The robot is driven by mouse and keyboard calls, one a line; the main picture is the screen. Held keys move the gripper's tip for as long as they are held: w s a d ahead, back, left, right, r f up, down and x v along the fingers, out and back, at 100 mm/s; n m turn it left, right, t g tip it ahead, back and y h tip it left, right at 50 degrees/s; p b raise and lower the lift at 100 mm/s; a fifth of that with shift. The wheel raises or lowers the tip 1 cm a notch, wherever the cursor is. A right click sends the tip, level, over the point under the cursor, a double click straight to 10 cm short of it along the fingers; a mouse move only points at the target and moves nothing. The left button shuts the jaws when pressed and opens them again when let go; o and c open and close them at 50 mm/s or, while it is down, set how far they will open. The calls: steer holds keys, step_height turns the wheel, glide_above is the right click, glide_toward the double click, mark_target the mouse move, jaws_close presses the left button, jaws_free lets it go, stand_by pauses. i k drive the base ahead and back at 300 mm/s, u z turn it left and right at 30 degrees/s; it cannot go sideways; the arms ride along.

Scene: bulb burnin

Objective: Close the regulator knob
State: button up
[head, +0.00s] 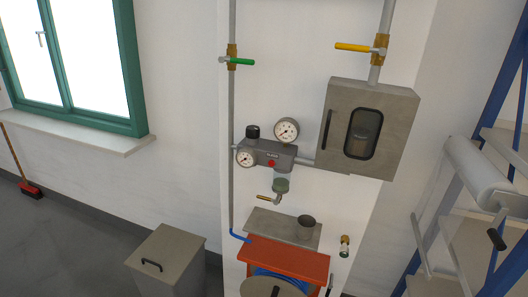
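The regulator (268,150) is a grey unit on the white wall panel near the middle of the head view. A black knob (252,131) stands on top of its left part; how far it is turned cannot be told. One round white gauge (287,131) sits above the body and another gauge (245,158) sits at its left end. A small red part (271,163) is on its front, and a clear bowl (281,183) hangs below. My gripper is not in view.
A grey cabinet (395,110) is right of the regulator. Pipes carry a green-handled valve (240,62) and a yellow-handled valve (355,47). Below are a metal shelf (265,222) with a cup (305,227) and a red-orange box (285,259). A grey bin (170,258) stands left; blue racking is right.

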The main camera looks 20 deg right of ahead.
mark_target(252, 131)
steer(key=u, duration=0.9)
steer(key=i, duration=1.15)
steer(key=z, duration=0.35)
steer(key=i, duration=0.8)
steer(key=z, duration=0.65)
